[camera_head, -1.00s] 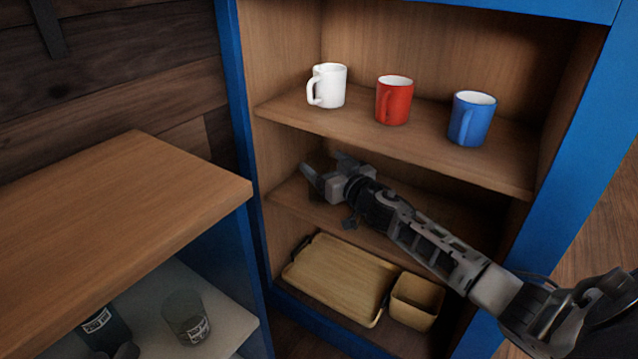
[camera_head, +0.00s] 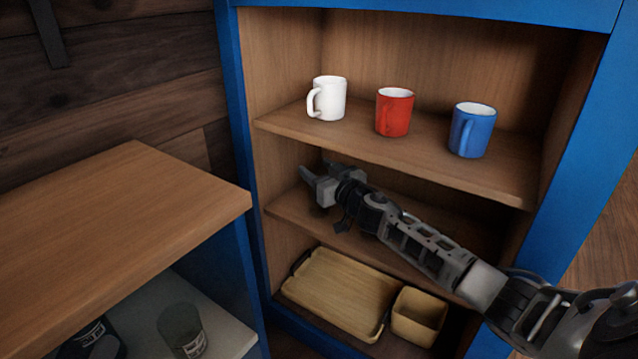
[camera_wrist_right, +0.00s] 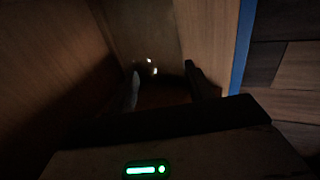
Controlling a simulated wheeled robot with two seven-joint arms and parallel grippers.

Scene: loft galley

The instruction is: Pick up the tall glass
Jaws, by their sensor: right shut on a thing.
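My right gripper (camera_head: 315,171) reaches into the middle bay of the blue-framed shelf unit, at its left side. In the right wrist view its two fingers (camera_wrist_right: 162,80) stand a little apart, shut on a see-through thing that I take to be the tall glass (camera_wrist_right: 150,67). Only small bright glints of it show there in the dark. In the head view I cannot make out the glass's outline, nor whether it touches the shelf. My left gripper does not show.
A white mug (camera_head: 328,98), red mug (camera_head: 395,112) and blue mug (camera_head: 471,130) stand on the shelf above my arm. A wooden tray (camera_head: 340,290) and a square box (camera_head: 419,316) lie below. A wooden counter (camera_head: 110,225) juts out at left, with a labelled jar (camera_head: 182,330) underneath.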

